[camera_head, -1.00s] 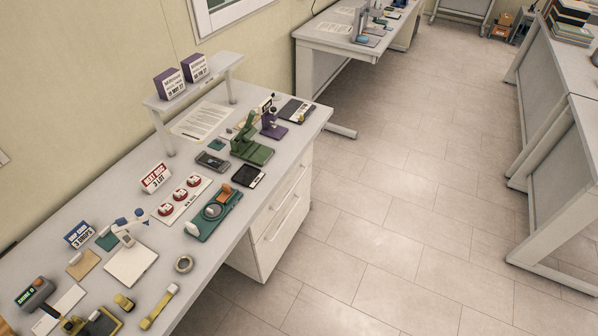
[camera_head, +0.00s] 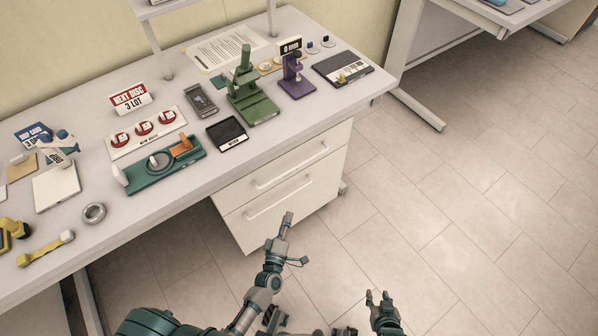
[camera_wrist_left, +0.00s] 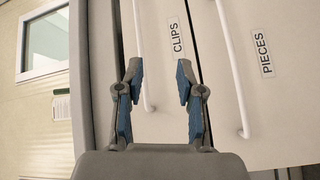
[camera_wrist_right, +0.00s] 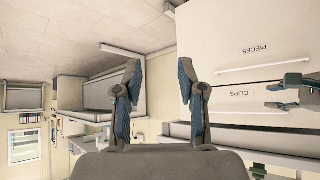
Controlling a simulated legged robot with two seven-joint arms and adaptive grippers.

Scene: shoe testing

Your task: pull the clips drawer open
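The clips drawer (camera_head: 290,160) is the upper of two white drawers under the bench and looks shut. In the left wrist view its CLIPS label (camera_wrist_left: 176,38) and long handle (camera_wrist_left: 143,55) show. My left gripper (camera_head: 287,216) is in front of the drawers in the head view. In its wrist view it is open (camera_wrist_left: 160,75), with the clips handle in the gap between its fingertips as seen; contact is not visible. My right gripper (camera_head: 378,296) is open and empty, lower right of the drawers. The right wrist view shows the clips drawer front (camera_wrist_right: 215,98) upside down.
The pieces drawer (camera_head: 250,225) with its own handle lies below the clips drawer. The bench top (camera_head: 75,222) overhangs them and holds a green press (camera_head: 250,95), a purple press (camera_head: 294,75) and a teal fixture (camera_head: 160,165). The floor to the right is clear.

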